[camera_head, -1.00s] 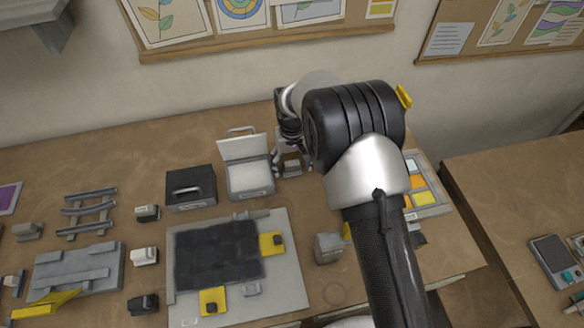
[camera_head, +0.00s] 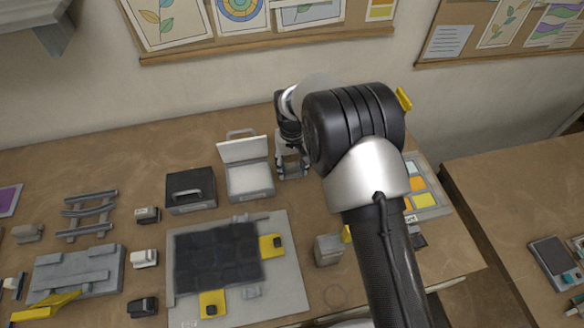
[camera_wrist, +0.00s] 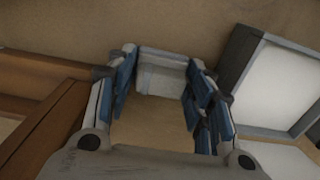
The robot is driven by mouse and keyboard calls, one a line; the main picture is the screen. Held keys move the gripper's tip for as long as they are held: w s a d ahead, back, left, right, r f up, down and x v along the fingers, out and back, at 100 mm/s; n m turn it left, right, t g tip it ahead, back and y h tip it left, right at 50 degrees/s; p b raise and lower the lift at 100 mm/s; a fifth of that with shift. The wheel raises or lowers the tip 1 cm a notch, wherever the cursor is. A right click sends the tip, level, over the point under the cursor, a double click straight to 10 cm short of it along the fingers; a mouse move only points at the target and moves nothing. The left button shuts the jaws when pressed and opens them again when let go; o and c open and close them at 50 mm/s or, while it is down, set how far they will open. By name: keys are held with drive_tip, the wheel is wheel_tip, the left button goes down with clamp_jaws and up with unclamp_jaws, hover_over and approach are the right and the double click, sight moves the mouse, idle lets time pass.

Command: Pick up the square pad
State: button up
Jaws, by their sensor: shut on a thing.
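My gripper (camera_head: 291,168) is over the back of the table, just right of the open pale case; it also shows in the wrist view (camera_wrist: 160,88). Its two blue-padded fingers stand on either side of a pale grey block (camera_wrist: 162,76), which looks like the square pad, and are shut on it. The block sits at the fingertips, close to the brown tabletop; I cannot tell whether it touches it. In the head view the arm and fingers hide most of it.
The open pale case (camera_head: 247,168) stands close left of the gripper, and its white panel (camera_wrist: 285,82) fills the wrist view's right. A dark case (camera_head: 190,190) is further left. A grey board with dark tiles (camera_head: 292,285) lies in front. A small grey block (camera_head: 327,250) stands right of it.

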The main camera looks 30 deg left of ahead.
sight(293, 165)
wheel_tip(293, 165, up, 20)
drive_tip(key=p, duration=0.3)
drive_tip(key=o, duration=0.5)
drive_tip(key=c, duration=0.4)
